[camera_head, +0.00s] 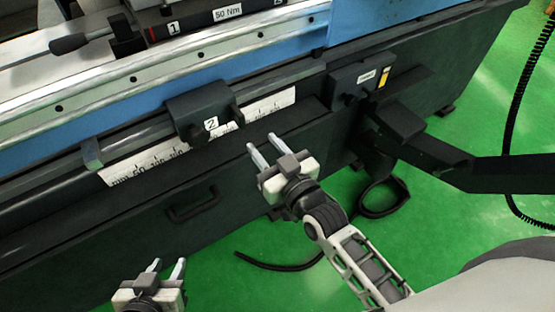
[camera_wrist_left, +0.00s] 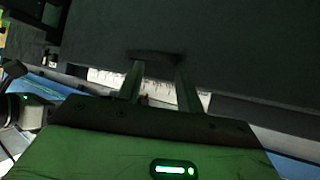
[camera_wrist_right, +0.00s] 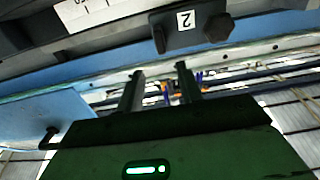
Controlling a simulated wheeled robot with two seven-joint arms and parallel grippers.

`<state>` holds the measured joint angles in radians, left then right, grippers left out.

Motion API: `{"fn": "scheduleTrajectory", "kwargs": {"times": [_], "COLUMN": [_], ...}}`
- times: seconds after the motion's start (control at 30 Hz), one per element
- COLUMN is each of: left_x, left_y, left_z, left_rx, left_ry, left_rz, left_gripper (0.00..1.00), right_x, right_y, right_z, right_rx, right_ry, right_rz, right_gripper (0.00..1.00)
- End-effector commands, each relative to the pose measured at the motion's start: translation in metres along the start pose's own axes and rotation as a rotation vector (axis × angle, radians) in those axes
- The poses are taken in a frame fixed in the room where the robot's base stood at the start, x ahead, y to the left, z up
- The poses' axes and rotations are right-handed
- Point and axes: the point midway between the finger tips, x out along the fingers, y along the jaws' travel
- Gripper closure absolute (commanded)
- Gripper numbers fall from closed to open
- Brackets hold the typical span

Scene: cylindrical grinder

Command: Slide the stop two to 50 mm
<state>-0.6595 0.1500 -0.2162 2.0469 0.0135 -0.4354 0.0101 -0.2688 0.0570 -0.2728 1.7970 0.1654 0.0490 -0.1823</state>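A white scale strip (camera_head: 268,108) runs below the rail and shows on both sides of the stop. My right gripper (camera_head: 263,145) is open and empty, below and right of the stop, apart from it. Its wrist view shows the stop (camera_wrist_right: 190,42) beyond the fingers (camera_wrist_right: 160,72). My left gripper (camera_head: 168,264) is open and empty, low in front of the machine; its fingers also show in the left wrist view (camera_wrist_left: 160,68).
A dark box with a yellow mark (camera_head: 362,78) is on the rail's right. A small grey block (camera_head: 91,153) stands at the rail's left. A handle (camera_head: 194,206) juts from the lower panel. A dark arm-like bracket (camera_head: 430,150) projects at right. Green floor lies in front.

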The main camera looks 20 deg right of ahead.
Motion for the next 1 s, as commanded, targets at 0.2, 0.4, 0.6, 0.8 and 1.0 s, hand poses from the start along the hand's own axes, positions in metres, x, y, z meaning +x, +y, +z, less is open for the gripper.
{"fn": "scheduleTrajectory", "kwargs": {"times": [0.2,0.4,0.6,0.8,1.0], "left_x": [0.000,0.000,-0.001,0.008,0.020], "left_y": [0.001,0.001,0.001,0.002,0.007], "left_z": [0.004,0.006,0.005,0.014,0.017], "left_rx": [-0.001,-0.003,-0.003,-0.011,-0.062], "left_ry": [-0.006,-0.011,-0.010,-0.003,0.051], "left_rz": [0.001,0.002,0.002,0.006,0.028], "left_gripper": [0.64,0.64,0.64,0.64,0.64], "right_x": [-0.034,-0.043,-0.043,-0.042,-0.042], "right_y": [0.000,0.000,0.000,-0.004,-0.010], "right_z": [0.001,0.000,0.000,0.007,0.017], "right_rx": [-0.002,-0.001,-0.001,-0.004,-0.013], "right_ry": [-0.001,0.000,0.000,-0.002,-0.016], "right_rz": [0.000,0.000,0.000,-0.024,-0.049], "right_gripper": [0.64,0.64,0.64,0.64,0.64]}}
